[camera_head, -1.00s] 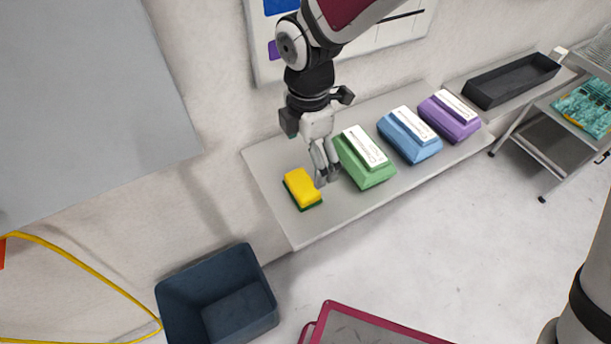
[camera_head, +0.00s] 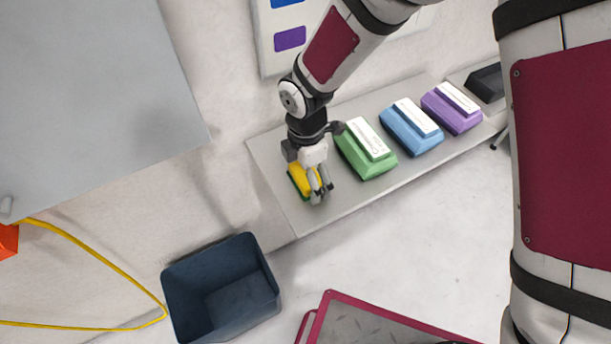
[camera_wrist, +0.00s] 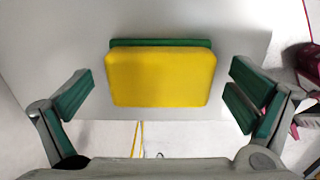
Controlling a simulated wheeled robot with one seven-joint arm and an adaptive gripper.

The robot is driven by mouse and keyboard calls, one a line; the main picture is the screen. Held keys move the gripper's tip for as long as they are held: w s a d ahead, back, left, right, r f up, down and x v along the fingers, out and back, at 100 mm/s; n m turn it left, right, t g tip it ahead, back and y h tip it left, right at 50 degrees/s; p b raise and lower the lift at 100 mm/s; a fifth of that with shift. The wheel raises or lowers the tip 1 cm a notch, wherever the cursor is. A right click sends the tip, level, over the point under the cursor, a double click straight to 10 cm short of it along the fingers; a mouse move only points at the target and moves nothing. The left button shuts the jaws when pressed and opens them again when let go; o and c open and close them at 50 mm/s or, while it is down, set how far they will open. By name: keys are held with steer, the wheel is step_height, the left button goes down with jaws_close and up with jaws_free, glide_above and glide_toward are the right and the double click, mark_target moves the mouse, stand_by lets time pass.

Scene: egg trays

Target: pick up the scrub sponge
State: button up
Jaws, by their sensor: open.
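The scrub sponge (camera_head: 299,181), yellow with a green scouring side underneath, lies flat at the left end of the grey shelf (camera_head: 345,206). In the wrist view the sponge (camera_wrist: 160,78) sits centred between the fingers, with its green layer showing along the far edge. My gripper (camera_head: 321,194) is just above the sponge in the head view and covers part of it. In the wrist view my gripper (camera_wrist: 160,97) is open, with one green-padded finger on each side and a gap between each finger and the sponge.
A green box (camera_head: 364,151), a blue box (camera_head: 411,134) and a purple box (camera_head: 452,110) stand to the right on the shelf. A dark blue bin (camera_head: 221,285) is on the floor below left. A red-rimmed tray (camera_head: 392,320) is at the bottom.

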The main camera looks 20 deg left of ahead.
mark_target(304, 176)
steer(key=shift+c, duration=0.2)
steer(key=c, duration=1.3)
steer(key=shift+r, duration=0.9)
steer(key=shift+s+r+b, duration=0.2)
steer(key=shift+s+r, duration=0.05)
steer(key=shift+r, duration=0.2)
steer(key=shift+s+r+b, duration=0.2)
steer(key=shift+r, duration=0.25)
steer(key=s, duration=0.5)
steer(key=s+r+b, duration=0.1)
steer(key=s, duration=0.9)
steer(key=shift+a+r+b, duration=0.2)
steer(key=shift+a+b, duration=0.1)
steer(key=shift+a, duration=0.05)
